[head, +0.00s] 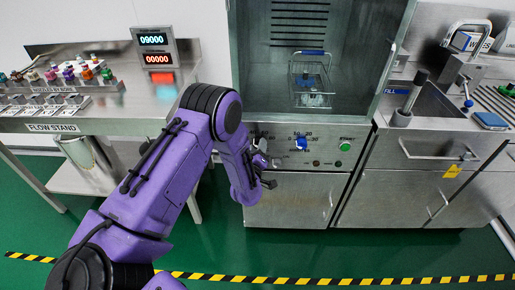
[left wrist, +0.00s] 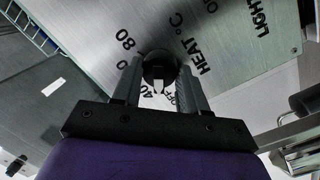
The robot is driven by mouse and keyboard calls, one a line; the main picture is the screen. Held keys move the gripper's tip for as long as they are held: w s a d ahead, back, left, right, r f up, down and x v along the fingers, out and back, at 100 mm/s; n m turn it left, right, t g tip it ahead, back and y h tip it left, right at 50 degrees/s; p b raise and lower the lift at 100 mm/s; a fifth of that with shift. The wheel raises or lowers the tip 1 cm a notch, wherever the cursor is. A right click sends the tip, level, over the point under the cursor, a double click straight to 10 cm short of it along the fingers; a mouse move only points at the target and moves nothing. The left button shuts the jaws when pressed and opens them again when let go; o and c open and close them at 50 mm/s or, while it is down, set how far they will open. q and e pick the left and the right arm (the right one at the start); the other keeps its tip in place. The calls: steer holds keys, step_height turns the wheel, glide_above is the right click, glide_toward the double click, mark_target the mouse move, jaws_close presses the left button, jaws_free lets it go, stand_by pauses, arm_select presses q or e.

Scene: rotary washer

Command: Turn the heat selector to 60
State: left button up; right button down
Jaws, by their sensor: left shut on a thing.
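The heat selector is a round black knob (left wrist: 160,68) with a white pointer mark, on the brushed metal panel beside the words HEAT °C. In the left wrist view the white mark is at its lower side, between a 40 and partly hidden letters; an 80 is at its upper left. No 60 can be made out. My left gripper (left wrist: 158,82) is shut on the knob, one finger on each side. In the head view my left gripper (head: 264,174) is at the left of the washer's control panel, and my arm hides the selector. My right gripper is not in view.
A blue timer knob (head: 301,143) and a green button (head: 345,146) sit to the right on the same panel. Above is the open washer chamber with a wire basket (head: 312,92). The flow stand (head: 130,120) is at left, a sink unit (head: 435,110) at right.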

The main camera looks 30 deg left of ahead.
arm_select(q)
steer(key=shift+w+d+r+m+g+y, duration=0.1)
steer(key=shift+m+g+y, duration=0.3)
steer(key=shift+m, duration=3.05)
steer(key=shift+d+r+m+g+y, duration=0.15)
steer(key=shift+m+g, duration=0.45)
steer(key=shift+m, duration=2.85)
steer(key=o, duration=1.1)
steer(key=shift+c, duration=0.2)
